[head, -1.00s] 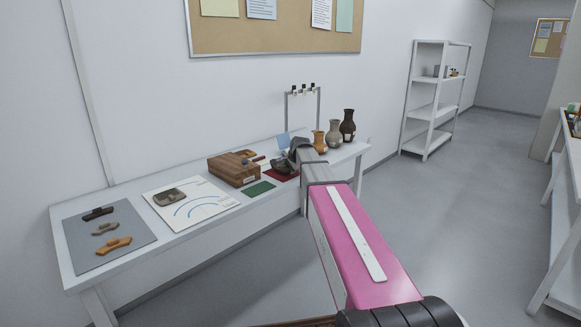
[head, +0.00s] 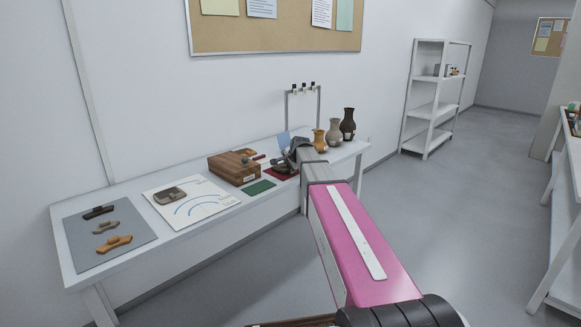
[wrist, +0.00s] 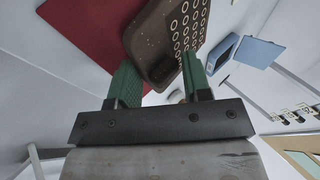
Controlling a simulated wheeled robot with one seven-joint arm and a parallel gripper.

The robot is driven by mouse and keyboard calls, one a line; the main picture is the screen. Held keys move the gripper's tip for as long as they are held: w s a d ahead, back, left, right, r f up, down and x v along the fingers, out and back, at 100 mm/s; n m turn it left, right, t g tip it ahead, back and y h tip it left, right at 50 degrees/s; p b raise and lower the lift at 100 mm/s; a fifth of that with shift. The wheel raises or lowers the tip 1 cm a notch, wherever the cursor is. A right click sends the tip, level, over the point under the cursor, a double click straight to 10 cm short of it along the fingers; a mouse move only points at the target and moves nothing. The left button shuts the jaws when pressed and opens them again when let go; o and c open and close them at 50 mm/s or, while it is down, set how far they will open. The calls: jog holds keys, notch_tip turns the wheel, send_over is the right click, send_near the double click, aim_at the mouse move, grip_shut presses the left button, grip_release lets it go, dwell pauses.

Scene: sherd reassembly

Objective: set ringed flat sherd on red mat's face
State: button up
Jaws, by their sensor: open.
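The ringed flat sherd (wrist: 160,37) is dark brown with rows of pale rings on its right part. In the wrist view it overlaps the edge of the red mat (wrist: 85,35); I cannot tell how much of it rests on the mat. My gripper (wrist: 157,64) has green fingers and is open. The sherd's near end lies between and just past the fingertips; contact is unclear. In the head view my gripper (head: 292,158) is over the red mat (head: 276,174), and my arm hides much of that spot.
Several vases (head: 334,133) stand to the right. A blue panel (wrist: 258,52) and a rack with clips (head: 303,100) are behind. A grey mat with sherds (head: 85,253) lies far left.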

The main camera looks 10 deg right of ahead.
jog(key=shift+s+f, duration=0.15)
jog(key=shift+f, duration=0.15)
jog(key=shift+r, duration=0.15)
jog(key=shift+o, duration=0.5)
jog(key=v, duration=1.2)
jog(key=shift+r, duration=0.65)
jog(key=s+a+f+n+g+h, duration=0.1)
jog(key=s+f+n+g, duration=0.6)
jog(key=s+f, duration=2.2)
notch_tip(320, 180, down, 2)
jog(key=n, duration=0.5)
jog(key=shift+s+a+f+g+h, duration=0.15)
jog(key=shift+s+a+g+h, duration=0.15)
jog(key=shift+g, duration=0.1)
